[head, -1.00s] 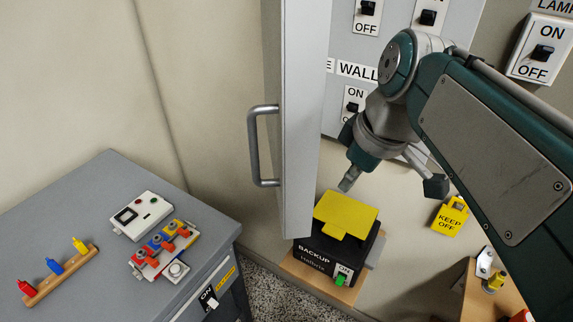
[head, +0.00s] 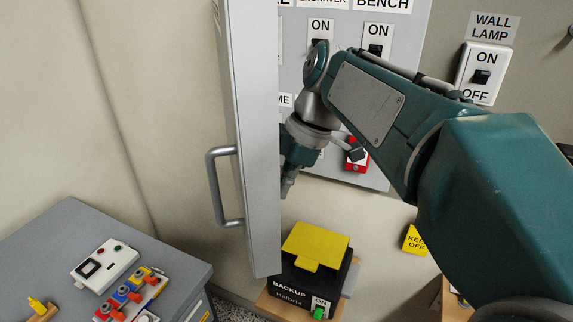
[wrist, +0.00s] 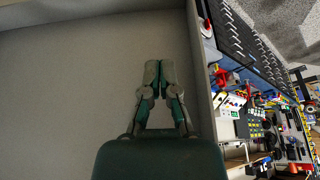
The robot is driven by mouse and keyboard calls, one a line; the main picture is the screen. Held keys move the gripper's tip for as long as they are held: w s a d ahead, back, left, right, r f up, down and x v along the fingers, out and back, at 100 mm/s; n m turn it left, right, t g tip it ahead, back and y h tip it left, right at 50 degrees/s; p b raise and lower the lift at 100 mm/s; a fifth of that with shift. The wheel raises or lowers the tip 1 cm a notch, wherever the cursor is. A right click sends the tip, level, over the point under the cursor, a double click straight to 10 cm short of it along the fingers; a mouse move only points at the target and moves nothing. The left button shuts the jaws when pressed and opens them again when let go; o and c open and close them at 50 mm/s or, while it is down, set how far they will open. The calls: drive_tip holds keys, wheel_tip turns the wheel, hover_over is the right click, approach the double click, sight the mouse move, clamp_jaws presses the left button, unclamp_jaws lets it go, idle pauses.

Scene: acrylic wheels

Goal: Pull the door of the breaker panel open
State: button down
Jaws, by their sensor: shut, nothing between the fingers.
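The breaker panel door (head: 252,130) stands swung out from the panel, seen nearly edge-on in the head view. Its grey bar handle (head: 216,190) is on the left, outer face. The panel (head: 300,75) with several ON/OFF switches shows to the right of the door. My gripper (head: 287,190) is on the inner side of the door, close to its right edge; I cannot tell whether it touches. In the wrist view my gripper (wrist: 159,64) is shut and empty, in front of a broad plain surface, likely the door's inner face (wrist: 75,85).
A black backup battery box (head: 310,275) with a yellow flap stands below the door. A grey cabinet (head: 60,240) with small devices is at the lower left. A wall lamp switch (head: 482,75) is at the right. The wall left of the door is clear.

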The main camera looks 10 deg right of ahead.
sight(245, 207)
drive_tip(key=a+f, duration=0.2)
drive_tip(key=a, duration=0.1)
drive_tip(key=a+f, duration=0.1)
drive_tip(key=a, duration=0.1)
drive_tip(key=shift+a+f, duration=0.15)
drive_tip(key=shift+a, duration=0.05)
drive_tip(key=w+a+m+t, duration=0.1)
drive_tip(key=w+a+m, duration=0.4)
drive_tip(key=a, duration=0.8)
drive_tip(key=w+a+m+t+h, duration=0.1)
drive_tip(key=w+a+m, duration=0.4)
drive_tip(key=w+a, duration=0.5)
drive_tip(key=shift+w+a+t+h, duration=0.25)
drive_tip(key=shift+a+t, duration=0.45)
drive_tip(key=shift+a, duration=1.15)
